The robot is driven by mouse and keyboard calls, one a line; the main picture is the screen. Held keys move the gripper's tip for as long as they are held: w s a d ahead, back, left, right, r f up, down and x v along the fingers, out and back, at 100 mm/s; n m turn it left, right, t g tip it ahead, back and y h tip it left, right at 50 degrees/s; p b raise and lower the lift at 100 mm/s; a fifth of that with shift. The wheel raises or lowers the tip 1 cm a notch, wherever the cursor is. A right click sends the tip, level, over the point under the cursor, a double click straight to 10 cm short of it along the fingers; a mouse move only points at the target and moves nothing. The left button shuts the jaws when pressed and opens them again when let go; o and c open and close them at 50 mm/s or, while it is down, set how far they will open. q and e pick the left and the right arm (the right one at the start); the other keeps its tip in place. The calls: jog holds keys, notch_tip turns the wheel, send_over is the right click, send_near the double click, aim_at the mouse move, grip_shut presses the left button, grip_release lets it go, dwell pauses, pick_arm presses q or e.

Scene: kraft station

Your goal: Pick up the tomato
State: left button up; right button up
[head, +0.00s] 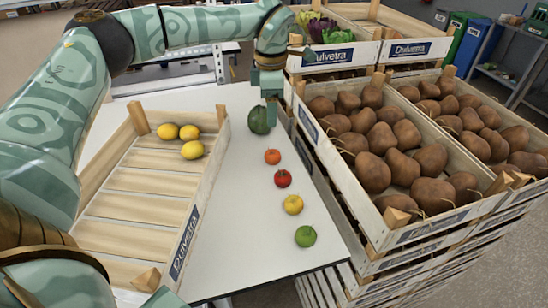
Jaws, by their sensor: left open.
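A red tomato (283,178) sits on the white table (248,222), in a row of round produce. An orange fruit (272,156) is just behind it and a yellow one (293,204) just in front. My left gripper (271,118) points down behind the tomato, over the far end of the row. It is open, and apart from the tomato. A dark green round fruit (258,121) is right beside its fingers, partly covered by them; whether they touch cannot be told. My right gripper is out of view.
A slatted crate (130,206) with several lemons (191,150) stands left of the row. Stacked crates (345,206) of brown root vegetables (380,145) stand close on the right. A green fruit (306,236) is nearest the table's front edge.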

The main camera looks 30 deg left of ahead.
pick_arm(q)
jog(key=b, duration=0.2)
send_over(272, 152)
notch_tip(272, 152, down, 10)
jog(key=shift+a+r, duration=0.1)
jog(key=shift+r, duration=0.15)
notch_tip(272, 152, down, 5)
jog(key=shift+s+f+b, duration=0.1)
jog(key=shift+f+b, duration=0.05)
jog(key=shift+b, duration=0.6)
jog(key=shift+c, duration=0.9)
jog(key=c, duration=0.9)
